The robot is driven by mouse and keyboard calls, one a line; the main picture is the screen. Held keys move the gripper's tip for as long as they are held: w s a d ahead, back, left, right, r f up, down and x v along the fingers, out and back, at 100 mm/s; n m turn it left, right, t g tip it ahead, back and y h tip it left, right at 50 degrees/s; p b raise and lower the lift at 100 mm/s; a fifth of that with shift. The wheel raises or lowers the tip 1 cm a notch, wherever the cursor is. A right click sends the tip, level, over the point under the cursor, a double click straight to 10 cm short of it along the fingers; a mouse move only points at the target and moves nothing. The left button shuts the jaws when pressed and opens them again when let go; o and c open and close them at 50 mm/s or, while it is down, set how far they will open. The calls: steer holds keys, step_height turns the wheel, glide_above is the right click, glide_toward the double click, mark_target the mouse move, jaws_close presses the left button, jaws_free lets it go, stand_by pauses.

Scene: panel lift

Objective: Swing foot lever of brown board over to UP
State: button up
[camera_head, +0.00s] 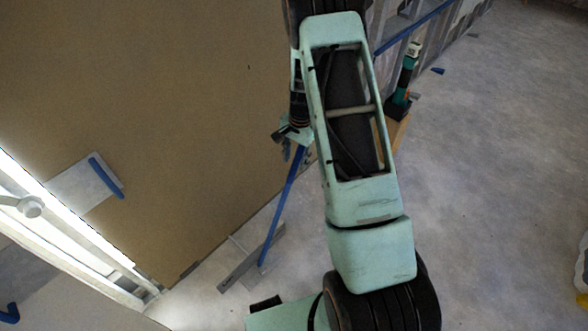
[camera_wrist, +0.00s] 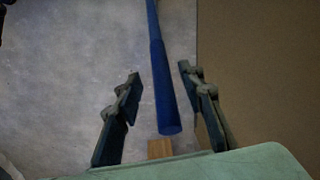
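The brown board (camera_head: 150,90) stands large at the left of the head view, and its plain face shows at the right of the wrist view (camera_wrist: 260,80). A long blue lever (camera_head: 281,212) slants up beside the board from a grey metal foot piece (camera_head: 250,262) on the floor. In the wrist view the lever (camera_wrist: 160,75) lies between the fingers of my gripper (camera_wrist: 159,72), with its thick end towards the palm. The fingers are open, with a gap on both sides of the lever. My gripper (camera_head: 287,137) is partly hidden by my arm in the head view. No UP marking is readable.
A grey plate with a blue handle (camera_head: 106,178) sits on the board. A bright white frame (camera_head: 70,235) runs along the lower left. A green tool (camera_head: 405,75) stands on a wooden block (camera_head: 396,131) behind my arm.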

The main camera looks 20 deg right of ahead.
steer(key=f, duration=0.3)
steer(key=f+b, duration=0.1)
steer(key=f, duration=0.1)
steer(key=shift+w+a+f, duration=0.1)
steer(key=shift+w, duration=0.15)
jaws_close()
